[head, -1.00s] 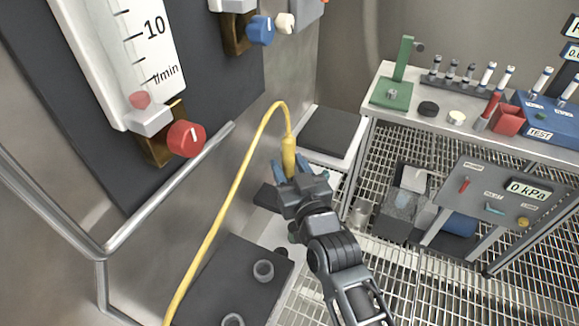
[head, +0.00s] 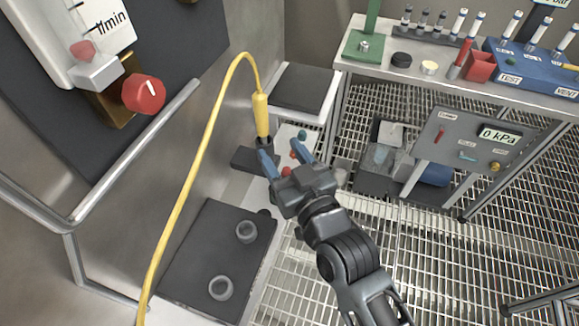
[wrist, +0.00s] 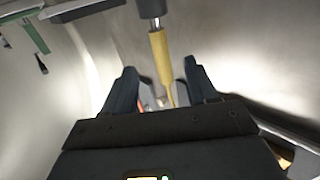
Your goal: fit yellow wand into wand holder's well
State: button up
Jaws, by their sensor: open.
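The yellow wand (head: 261,115) stands upright beside the wall, its yellow cable looping from its top. Its lower end meets the dark cup of the wand holder (head: 245,158), a dark block by the wall. It looks seated in the well, but the depth is hidden. My gripper (head: 283,152) is open and empty, just below and to the right of the wand, apart from it. In the wrist view the wand (wrist: 161,58) runs into a dark collar at the top, beyond my open fingers (wrist: 160,88).
A dark plate with two grey cups (head: 246,232) lies at the front left. A metal rail (head: 140,150) and red knob (head: 143,94) are on the left wall. A bench (head: 400,78) with vials and a gauge panel (head: 465,140) stand at the right above grating.

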jog(key=shift+v, duration=1.35)
jog(key=s+d+f+m+h, duration=0.1)
jog(key=s+d+f+h, duration=0.1)
jog(key=s+d, duration=0.5)
jog(key=s+d+f+m+h, duration=0.25)
jog(key=s+d, duration=0.35)
jog(key=s, duration=0.3)
jog(key=s+d+r+h, duration=0.1)
jog(key=s+d+r, duration=0.2)
jog(key=s, duration=0.6)
jog(key=s+d+r+m+g+h, duration=0.1)
jog(key=s+d+r, duration=0.3)
jog(key=s, duration=0.6)
jog(key=shift+s+d+g+h, duration=0.25)
jog(key=shift+g+h, duration=0.05)
jog(key=shift+h, duration=0.25)
jog(key=shift+m, duration=0.25)
jog(key=shift+c, duration=0.4)
